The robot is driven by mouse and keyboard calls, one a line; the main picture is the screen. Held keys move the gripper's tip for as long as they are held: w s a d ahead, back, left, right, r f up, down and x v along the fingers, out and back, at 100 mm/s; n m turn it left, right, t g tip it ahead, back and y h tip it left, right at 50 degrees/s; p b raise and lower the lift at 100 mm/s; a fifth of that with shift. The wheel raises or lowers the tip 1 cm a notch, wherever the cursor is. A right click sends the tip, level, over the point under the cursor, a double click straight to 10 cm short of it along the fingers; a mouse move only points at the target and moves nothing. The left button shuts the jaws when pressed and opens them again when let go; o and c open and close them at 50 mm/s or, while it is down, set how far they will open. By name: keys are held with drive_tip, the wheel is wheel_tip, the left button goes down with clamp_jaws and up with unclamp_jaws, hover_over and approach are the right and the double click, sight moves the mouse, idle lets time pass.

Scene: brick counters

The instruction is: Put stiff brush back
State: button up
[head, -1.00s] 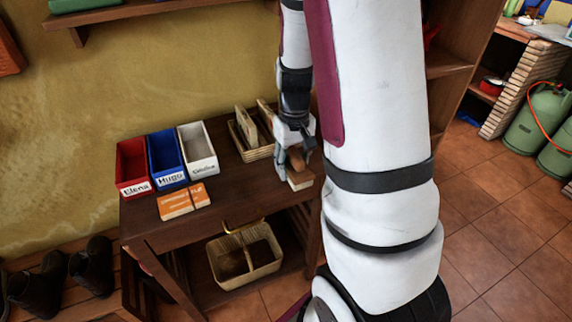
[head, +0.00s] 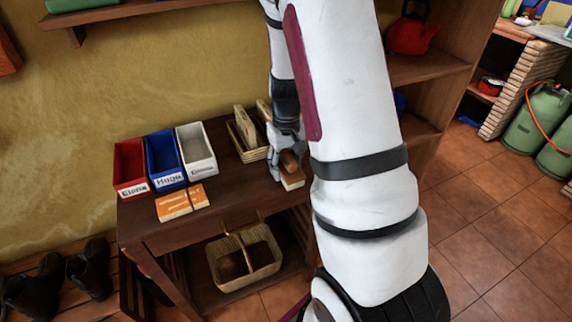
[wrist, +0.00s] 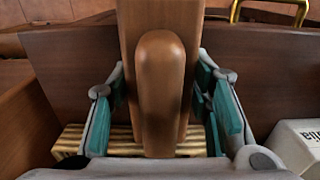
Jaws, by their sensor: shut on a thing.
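The stiff brush (head: 291,180), with a wooden block, a brown rounded grip and pale bristles, is at the right end of the dark wooden table in the head view. My gripper (head: 288,158) is shut on it. I cannot tell whether the brush touches the tabletop. A wicker tray (head: 258,155) holding pale wooden items lies just behind and left of my gripper; part of it is hidden.
Red (head: 131,168), blue (head: 166,160) and white (head: 197,149) labelled bins stand on the table (head: 232,200) to the left. Orange-and-white cards (head: 182,202) lie before them. A divided basket (head: 247,280) sits on the lower shelf. Wooden shelving (head: 440,70) with a red kettle (head: 408,36) rises at right.

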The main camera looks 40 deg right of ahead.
sight(286, 153)
drive_tip(key=o, duration=1)
wheel_tip(286, 153, up, 11)
drive_tip(key=shift+r+p, duration=0.15)
drive_tip(key=shift+p, duration=0.65)
drive_tip(key=shift+a+r, duration=0.2)
drive_tip(key=shift+r, duration=0.45)
drive_tip(key=s+a+r+n+t, duration=0.2)
drive_tip(key=s+a+r, duration=0.85)
drive_tip(key=a, duration=0.25)
drive_tip(key=s+a+r+n, duration=0.1)
drive_tip(key=s+a, duration=0.5)
drive_tip(key=s, duration=0.5)
drive_tip(key=shift+s+a+r+t, duration=0.15)
drive_tip(key=shift+s+r+t, duration=0.05)
drive_tip(key=shift+s+t, duration=0.15)
